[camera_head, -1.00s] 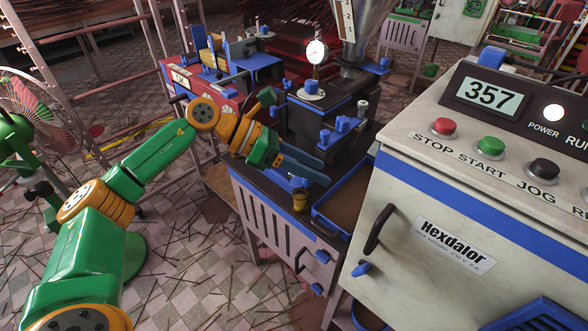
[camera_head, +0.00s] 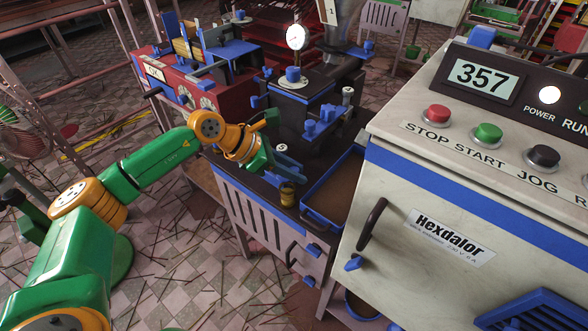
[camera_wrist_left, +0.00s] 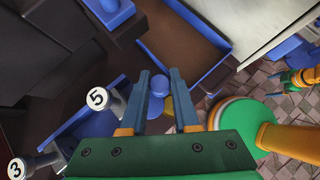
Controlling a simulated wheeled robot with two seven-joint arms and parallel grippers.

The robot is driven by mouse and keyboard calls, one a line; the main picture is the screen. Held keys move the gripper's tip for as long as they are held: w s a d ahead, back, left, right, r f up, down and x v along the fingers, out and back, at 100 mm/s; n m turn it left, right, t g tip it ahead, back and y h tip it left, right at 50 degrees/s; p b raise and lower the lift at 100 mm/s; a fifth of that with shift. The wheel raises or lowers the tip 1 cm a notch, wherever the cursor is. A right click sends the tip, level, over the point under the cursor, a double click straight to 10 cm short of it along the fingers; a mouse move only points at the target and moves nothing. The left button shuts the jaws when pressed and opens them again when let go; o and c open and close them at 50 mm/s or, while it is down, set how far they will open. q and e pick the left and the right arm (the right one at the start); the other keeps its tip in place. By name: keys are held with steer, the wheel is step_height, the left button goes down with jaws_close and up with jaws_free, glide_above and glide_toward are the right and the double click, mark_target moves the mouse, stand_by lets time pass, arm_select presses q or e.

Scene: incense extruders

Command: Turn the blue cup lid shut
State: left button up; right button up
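A small brass-yellow cup (camera_head: 287,196) stands on the dark bench top near its front edge, left of a blue-rimmed tray. In the left wrist view its round blue lid (camera_wrist_left: 159,86) shows between my finger pads, with a piece of the yellow cup (camera_wrist_left: 169,106) beside it. My left gripper (camera_head: 277,170) is just behind and left of the cup, pointing down toward it. In the left wrist view the left gripper (camera_wrist_left: 160,76) is open, one finger on each side of the lid. I cannot tell whether the fingers touch it. A distant gripper, apparently my right (camera_wrist_left: 291,82), is small at the right edge.
The blue-rimmed tray (camera_head: 306,214) lies right of the cup, and the grey control cabinet (camera_head: 390,190) stands beyond it. Numbered white-topped knobs (camera_wrist_left: 98,98) are close to my left finger.

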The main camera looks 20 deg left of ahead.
arm_select(q)
jaws_close()
